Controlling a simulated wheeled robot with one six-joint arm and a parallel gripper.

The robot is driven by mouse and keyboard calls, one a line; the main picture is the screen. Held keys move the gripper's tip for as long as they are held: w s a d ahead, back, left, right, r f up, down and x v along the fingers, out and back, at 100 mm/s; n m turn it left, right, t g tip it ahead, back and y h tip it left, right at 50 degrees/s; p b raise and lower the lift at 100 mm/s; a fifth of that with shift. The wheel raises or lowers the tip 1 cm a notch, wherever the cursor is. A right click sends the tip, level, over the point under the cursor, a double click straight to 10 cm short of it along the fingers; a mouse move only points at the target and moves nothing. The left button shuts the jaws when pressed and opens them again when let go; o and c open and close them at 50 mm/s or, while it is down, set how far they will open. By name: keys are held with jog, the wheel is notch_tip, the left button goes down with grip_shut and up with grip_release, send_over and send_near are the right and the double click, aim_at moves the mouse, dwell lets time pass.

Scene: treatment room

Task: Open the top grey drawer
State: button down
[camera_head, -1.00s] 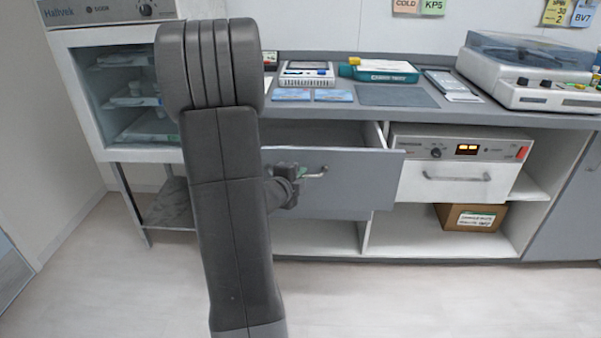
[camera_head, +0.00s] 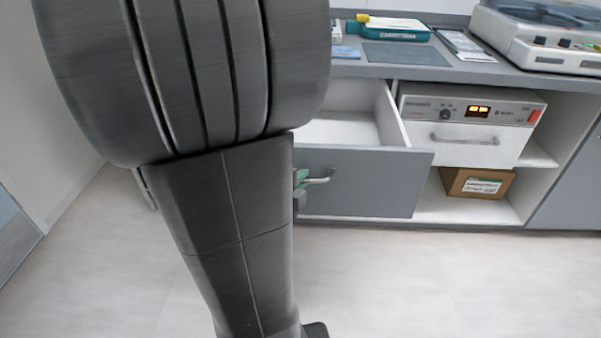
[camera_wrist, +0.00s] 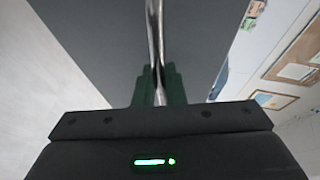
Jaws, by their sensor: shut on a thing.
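The top grey drawer (camera_head: 372,182) stands well out from the counter in the head view, and the bare inside of its white box shows behind the grey front. Its silver bar handle (camera_head: 319,179) shows partly beside my arm. In the wrist view the handle (camera_wrist: 155,40) runs down between the green fingers of my gripper (camera_wrist: 160,88), which is shut on it. The grey drawer front also fills the upper middle of the wrist view (camera_wrist: 95,35). My arm hides the left part of the drawer in the head view.
A white unit with a lit display (camera_head: 470,125) sits right of the drawer, above a cardboard box (camera_head: 477,183) on the low shelf. The counter (camera_head: 440,72) carries a teal-and-white box (camera_head: 392,27) and a white device (camera_head: 540,38). The floor in front (camera_head: 430,285) is clear.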

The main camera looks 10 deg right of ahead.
jog(key=shift+s, duration=0.1)
jog(key=c, duration=1.5)
grip_release()
jog(key=shift+a, duration=0.1)
jog(key=p+v, duration=0.3)
jog(key=v, duration=1)
jog(key=shift+s, duration=0.3)
jog(key=shift+a+r, duration=0.1)
jog(key=shift+a, duration=0.1)
